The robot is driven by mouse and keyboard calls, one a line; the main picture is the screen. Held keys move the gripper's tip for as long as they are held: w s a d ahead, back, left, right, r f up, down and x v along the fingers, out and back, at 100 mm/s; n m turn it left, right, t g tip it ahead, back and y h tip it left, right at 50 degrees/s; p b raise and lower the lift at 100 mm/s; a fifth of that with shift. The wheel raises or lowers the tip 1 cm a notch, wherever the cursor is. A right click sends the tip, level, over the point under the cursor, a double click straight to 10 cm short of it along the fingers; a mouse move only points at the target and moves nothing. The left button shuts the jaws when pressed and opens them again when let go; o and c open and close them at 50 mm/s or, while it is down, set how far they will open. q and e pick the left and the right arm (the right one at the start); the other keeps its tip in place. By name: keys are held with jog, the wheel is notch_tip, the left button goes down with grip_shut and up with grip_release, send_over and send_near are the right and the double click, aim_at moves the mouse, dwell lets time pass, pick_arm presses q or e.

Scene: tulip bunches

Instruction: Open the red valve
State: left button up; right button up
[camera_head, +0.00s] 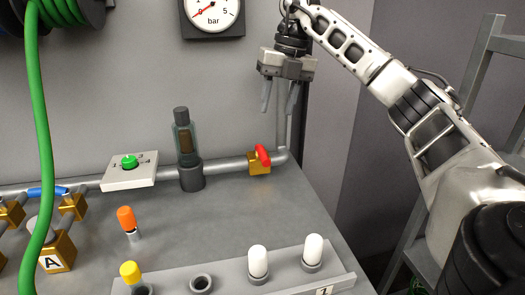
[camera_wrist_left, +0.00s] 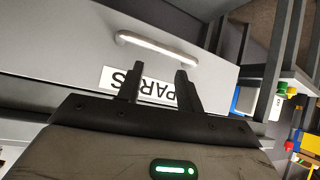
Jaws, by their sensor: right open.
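The red valve (camera_head: 263,155) is a red lever handle on a brass body, set in the grey pipe near its right-hand bend. My right gripper (camera_head: 278,110) is open and empty, pointing down, above and slightly right of the red valve in the picture and apart from it. My left gripper is outside the head view. In the left wrist view my left gripper (camera_wrist_left: 159,84) has its two fingers apart with nothing between them, before a drawer front (camera_wrist_left: 75,45) with a metal handle (camera_wrist_left: 157,47) and a PARTS label.
A gauge (camera_head: 212,14) is on the wall. The bench below the valve is clear.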

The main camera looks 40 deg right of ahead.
aim_at(265, 155)
jog(key=x, duration=1.2)
jog(key=shift+f, duration=0.2)
grip_shut()
